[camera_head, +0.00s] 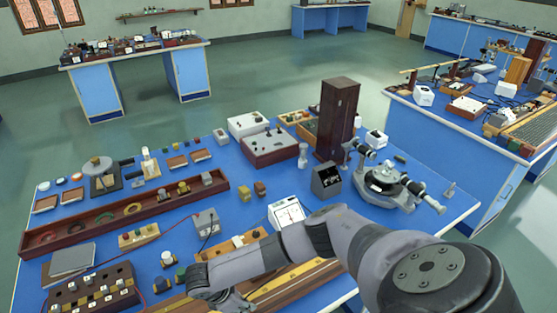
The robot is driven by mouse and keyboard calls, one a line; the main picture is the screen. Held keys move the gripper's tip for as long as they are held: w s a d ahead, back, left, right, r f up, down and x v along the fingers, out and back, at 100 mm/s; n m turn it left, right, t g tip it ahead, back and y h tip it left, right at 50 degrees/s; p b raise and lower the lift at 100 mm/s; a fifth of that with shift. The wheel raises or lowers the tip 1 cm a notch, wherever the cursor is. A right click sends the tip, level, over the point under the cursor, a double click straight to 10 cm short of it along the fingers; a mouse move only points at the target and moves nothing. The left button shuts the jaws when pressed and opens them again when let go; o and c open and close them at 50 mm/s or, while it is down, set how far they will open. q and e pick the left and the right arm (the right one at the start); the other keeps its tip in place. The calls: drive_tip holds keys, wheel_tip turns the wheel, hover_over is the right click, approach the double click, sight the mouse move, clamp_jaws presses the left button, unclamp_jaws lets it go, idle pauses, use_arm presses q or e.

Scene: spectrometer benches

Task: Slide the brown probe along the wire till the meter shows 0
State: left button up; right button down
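A white-faced meter (287,212) stands near the middle of the blue bench; its reading is too small to tell. A long wooden board with pale strips (305,284), perhaps the wire board, lies along the near edge, partly behind my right arm. The wire itself cannot be made out. I cannot pick out the brown probe; it may be hidden by my arm. My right gripper (232,302) is low over the near edge by the board, cut by the frame's bottom and partly covered by its wrist. Its fingers are unclear. My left gripper is not in view.
A tall brown box (337,117), a dark meter box (327,180) and a spectrometer (388,186) stand behind my arm. A long brown tray (122,213) and a grey box (206,222) lie to the left. Another bench (440,160) is at the right.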

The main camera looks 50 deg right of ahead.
drive_tip(key=shift+s+d+f+p, duration=0.15)
drive_tip(key=shift+s+p, duration=0.15)
drive_tip(key=shift+d, duration=0.3)
drive_tip(key=shift+d, duration=0.1)
drive_tip(key=shift+f+p, duration=0.15)
drive_tip(key=shift+p, duration=0.15)
idle(3.5)
idle(0.6)
drive_tip(key=c, duration=2)
unclamp_jaws()
drive_tip(key=o, duration=0.5)
drive_tip(key=shift+w, duration=0.2)
drive_tip(key=shift+o, duration=0.2)
